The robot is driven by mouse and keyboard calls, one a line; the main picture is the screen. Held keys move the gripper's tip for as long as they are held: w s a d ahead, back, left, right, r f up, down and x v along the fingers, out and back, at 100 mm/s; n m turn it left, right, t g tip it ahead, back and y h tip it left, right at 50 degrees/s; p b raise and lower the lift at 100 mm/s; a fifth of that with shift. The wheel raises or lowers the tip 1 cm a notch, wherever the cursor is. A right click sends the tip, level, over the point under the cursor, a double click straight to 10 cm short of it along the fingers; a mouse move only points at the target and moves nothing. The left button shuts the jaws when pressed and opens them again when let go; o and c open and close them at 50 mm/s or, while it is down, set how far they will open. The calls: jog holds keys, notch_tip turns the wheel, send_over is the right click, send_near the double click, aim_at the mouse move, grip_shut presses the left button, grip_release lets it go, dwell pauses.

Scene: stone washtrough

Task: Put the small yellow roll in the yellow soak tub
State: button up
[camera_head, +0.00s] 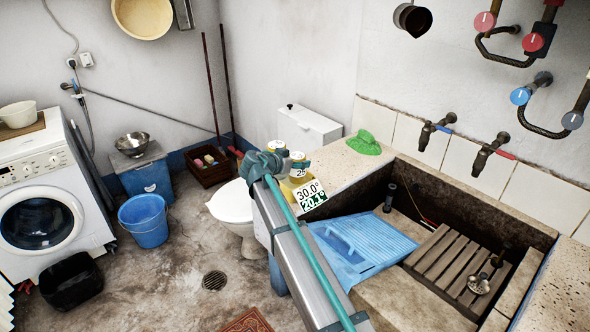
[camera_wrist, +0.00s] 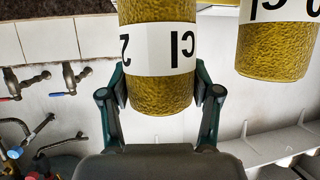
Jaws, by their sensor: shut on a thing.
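A yellow textured roll with a white lettered band (camera_wrist: 158,88) sits between the two fingers of my gripper (camera_wrist: 162,100) in the wrist view, and the gripper is shut on it. A second similar yellow roll (camera_wrist: 275,62) is apart from it to the right. I cannot tell from size which is the small one. In the head view my gripper (camera_head: 262,164) is at the ledge's left end, beside white-banded items (camera_head: 299,160). A yellow surface (camera_head: 290,191) shows beneath them, partly hidden by a display; it may be the yellow soak tub.
A white and green display (camera_head: 312,194) reads 30.0° and 20.1. A green item (camera_head: 365,143) lies on the speckled ledge (camera_head: 338,164). A blue washboard (camera_head: 362,243) and a wooden rack (camera_head: 455,265) are at the stone trough. Taps (camera_head: 490,150) project from the wall. A toilet (camera_head: 234,203) stands left.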

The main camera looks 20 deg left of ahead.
aim_at(295, 171)
jog(key=shift+w+a+f, duration=0.3)
jog(key=shift+f, duration=0.2)
jog(key=shift+w+a+f, duration=0.3)
jog(key=shift+f, duration=0.2)
notch_tip(295, 171, down, 3)
jog(key=shift+w+a+p, duration=0.1)
jog(key=shift+w+p, duration=0.05)
jog(key=shift+p, duration=0.65)
jog(key=shift+f, duration=0.3)
jog(key=shift+f+b, duration=0.2)
jog(key=shift+b, duration=0.15)
jog(key=o, duration=1.5)
jog(key=shift+r+p, duration=0.2)
jog(key=shift+p, duration=0.1)
jog(key=b+v, duration=0.2)
jog(key=v, duration=1)
jog(key=shift+r, duration=0.1)
